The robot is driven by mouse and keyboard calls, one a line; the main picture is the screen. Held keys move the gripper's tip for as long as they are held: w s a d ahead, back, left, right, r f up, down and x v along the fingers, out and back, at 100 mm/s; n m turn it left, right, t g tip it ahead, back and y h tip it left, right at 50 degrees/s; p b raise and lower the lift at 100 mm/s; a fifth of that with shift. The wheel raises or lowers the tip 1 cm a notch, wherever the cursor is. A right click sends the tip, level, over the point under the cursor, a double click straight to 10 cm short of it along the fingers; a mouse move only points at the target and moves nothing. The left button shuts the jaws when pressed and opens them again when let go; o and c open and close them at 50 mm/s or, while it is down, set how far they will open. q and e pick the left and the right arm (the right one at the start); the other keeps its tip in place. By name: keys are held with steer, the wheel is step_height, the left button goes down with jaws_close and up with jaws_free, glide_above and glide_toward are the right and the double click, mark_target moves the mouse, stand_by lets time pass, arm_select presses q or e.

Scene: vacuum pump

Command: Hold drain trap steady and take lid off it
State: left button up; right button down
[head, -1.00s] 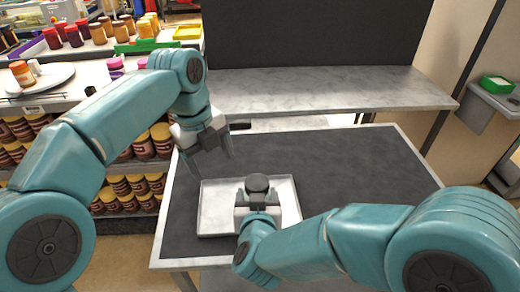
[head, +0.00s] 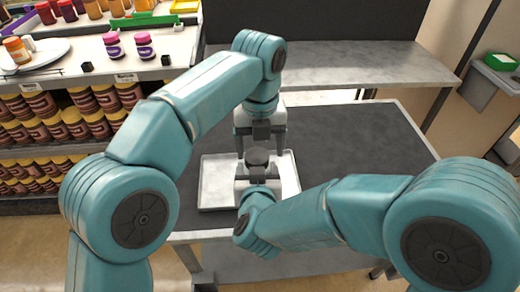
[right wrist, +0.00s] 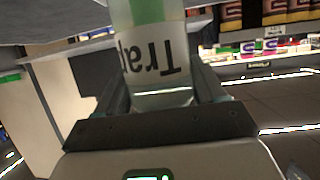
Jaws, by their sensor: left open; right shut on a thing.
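The drain trap shows in the right wrist view (right wrist: 155,62) as a pale cylinder with a green band and an upside-down "Trap" label. My right gripper (right wrist: 152,98) is shut on its body. In the head view the trap's dark round lid (head: 258,156) faces up, and my right gripper (head: 257,180) is just in front of it, hiding most of the body. My left gripper (head: 260,148) points down over the lid, open, with one finger to each side. I cannot tell whether the fingers touch the lid.
A shallow metal tray (head: 214,186) lies under the trap on the dark-topped table (head: 355,145). The table is clear to the right. A grey shelf (head: 370,68) stands behind it. Store shelves with several jars (head: 60,115) are at the left.

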arm_select(q)
steer(key=shift+s+f, duration=0.1)
steer(key=shift+f, duration=0.4)
steer(key=shift+w+d+f, duration=0.1)
steer(key=shift+w+f, duration=0.1)
steer(key=shift+f, duration=0.35)
steer(key=shift+s+r, duration=0.1)
steer(key=shift+s, duration=0.05)
steer(key=shift+c, duration=0.6)
steer(key=c, duration=1)
steer(key=shift+d+n, duration=0.1)
steer(key=shift+n, duration=0.3)
steer(key=shift+o, duration=0.2)
steer(key=n, duration=0.4)
steer(key=shift+d, duration=0.1)
steer(key=n, duration=0.5)
steer(key=shift+w+n, duration=0.2)
steer(key=shift+n, duration=0.1)
